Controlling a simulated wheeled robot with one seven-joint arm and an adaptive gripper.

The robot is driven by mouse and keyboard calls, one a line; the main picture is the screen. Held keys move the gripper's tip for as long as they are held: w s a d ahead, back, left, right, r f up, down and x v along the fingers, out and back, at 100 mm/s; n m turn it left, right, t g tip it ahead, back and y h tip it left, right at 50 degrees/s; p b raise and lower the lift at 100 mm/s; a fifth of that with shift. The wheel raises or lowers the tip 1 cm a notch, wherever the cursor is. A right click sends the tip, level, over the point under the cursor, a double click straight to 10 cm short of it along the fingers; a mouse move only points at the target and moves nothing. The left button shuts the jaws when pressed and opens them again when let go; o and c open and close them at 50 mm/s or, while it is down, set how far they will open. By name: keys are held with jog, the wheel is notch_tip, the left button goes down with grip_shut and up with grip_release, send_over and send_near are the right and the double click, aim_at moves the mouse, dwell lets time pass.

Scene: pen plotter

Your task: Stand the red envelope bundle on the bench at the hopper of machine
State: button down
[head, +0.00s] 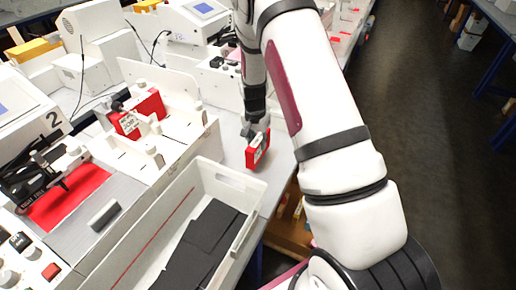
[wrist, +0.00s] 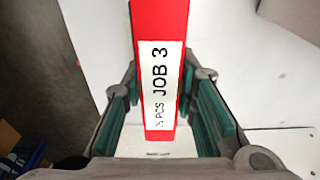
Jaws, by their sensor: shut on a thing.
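A red envelope bundle (head: 258,150) with a white label is at the end of my arm, over the pale bench (head: 281,163) right of the machine. My gripper (head: 256,134) is shut on it from above. In the wrist view the bundle (wrist: 160,20) is between the teal finger pads, its label reading "JOB 3". I cannot tell whether its lower edge touches the bench. Another red bundle (head: 151,105) with a white label stands in the white hopper area (head: 184,140) of the machine marked 2 (head: 52,121).
A red sheet (head: 72,203) lies on the plotter bed, with a grey block (head: 104,215) nearby. More machines stand behind. The dark floor (head: 420,120) at right is clear.

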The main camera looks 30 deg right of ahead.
jog(key=shift+s+d+f, duration=0.1)
jog(key=shift+d+f, duration=0.05)
jog(key=shift+f, duration=1.3)
jog(key=shift+f, duration=0.1)
jog(key=c, duration=1.3)
grip_release()
